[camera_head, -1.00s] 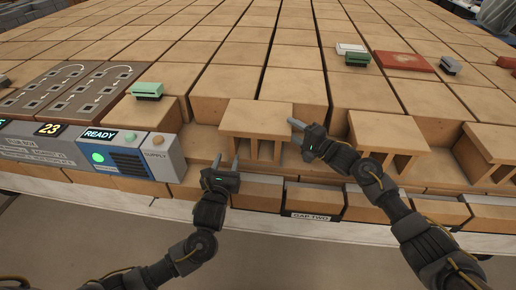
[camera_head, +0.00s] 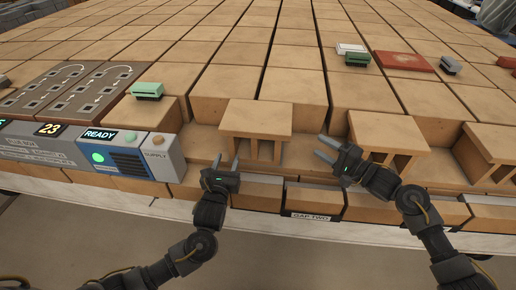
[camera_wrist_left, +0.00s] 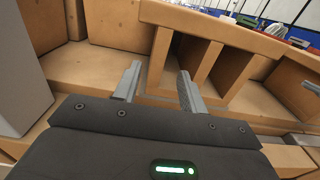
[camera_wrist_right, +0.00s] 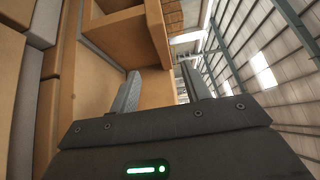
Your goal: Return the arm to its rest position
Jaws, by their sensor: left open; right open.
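My left gripper (camera_head: 226,165) is open and empty in front of the middle hollow brick (camera_head: 255,120), low at the front edge of the brick table. In the left wrist view its two fingers (camera_wrist_left: 158,85) are apart, with the hollow brick's walls (camera_wrist_left: 205,62) just beyond them. My right gripper (camera_head: 327,149) is open and empty, between the middle hollow brick and the right hollow brick (camera_head: 388,135). In the right wrist view its fingers (camera_wrist_right: 165,90) are apart with nothing between them. A hollow brick (camera_wrist_right: 130,30) shows beyond them.
A control box (camera_head: 125,155) reading READY and SUPPLY stands at the front left. A label GAP TWO (camera_head: 311,216) is on the front edge. Green blocks (camera_head: 147,90), a red plate (camera_head: 403,61) and another hollow brick (camera_head: 488,145) lie around. Open floor is in front.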

